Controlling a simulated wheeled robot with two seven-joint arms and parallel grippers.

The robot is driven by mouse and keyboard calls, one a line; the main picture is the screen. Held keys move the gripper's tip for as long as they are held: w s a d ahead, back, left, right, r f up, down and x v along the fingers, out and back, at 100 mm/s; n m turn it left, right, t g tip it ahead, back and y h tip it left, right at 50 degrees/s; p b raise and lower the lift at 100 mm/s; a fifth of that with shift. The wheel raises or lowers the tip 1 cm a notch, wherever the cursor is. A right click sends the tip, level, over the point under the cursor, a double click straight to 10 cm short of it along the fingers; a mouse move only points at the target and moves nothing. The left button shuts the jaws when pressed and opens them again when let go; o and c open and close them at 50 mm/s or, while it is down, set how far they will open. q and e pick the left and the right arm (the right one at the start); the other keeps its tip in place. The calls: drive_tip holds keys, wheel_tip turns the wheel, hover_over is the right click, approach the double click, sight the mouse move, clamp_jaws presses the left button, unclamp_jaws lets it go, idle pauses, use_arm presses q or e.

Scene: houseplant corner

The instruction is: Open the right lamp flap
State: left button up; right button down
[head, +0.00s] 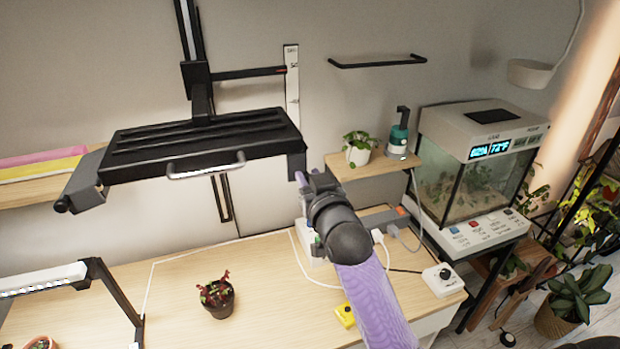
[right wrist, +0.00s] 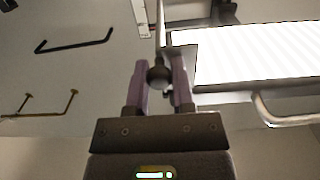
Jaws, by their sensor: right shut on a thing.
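The black grow lamp (head: 205,140) hangs above the wooden bench, with a pale handle on its front edge. Its right flap (head: 297,160) shows as a narrow dark piece hanging down at the lamp's right end. The left flap (head: 85,178) slants down and outward, with a round knob at its end. My right gripper (head: 303,180) is at the right flap's lower end. In the right wrist view its purple fingers (right wrist: 160,85) are closed around a dark round knob (right wrist: 157,76), beside the lit white lamp underside (right wrist: 262,58). My left gripper is out of view.
A shelf (head: 375,168) with a small plant and a teal bottle stands close right of my arm. A terrarium (head: 480,165) is farther right. A small potted plant (head: 216,297) stands on the bench (head: 270,270) below the lamp. A black wall rail (head: 377,62) is above.

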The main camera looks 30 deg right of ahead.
drive_tip(key=shift+d+n, duration=0.1)
drive_tip(key=shift+n, duration=0.2)
drive_tip(key=s+d+r+n+p, duration=0.1)
drive_tip(key=d+r+n+p, duration=0.3)
drive_tip(key=n+p, duration=0.5)
drive_tip(key=shift+d+n, duration=0.45)
drive_tip(key=shift+n, duration=2.25)
drive_tip(key=shift+s, duration=0.1)
drive_tip(key=shift+c, duration=2.4)
unclamp_jaws()
drive_tip(key=shift+s, duration=0.1)
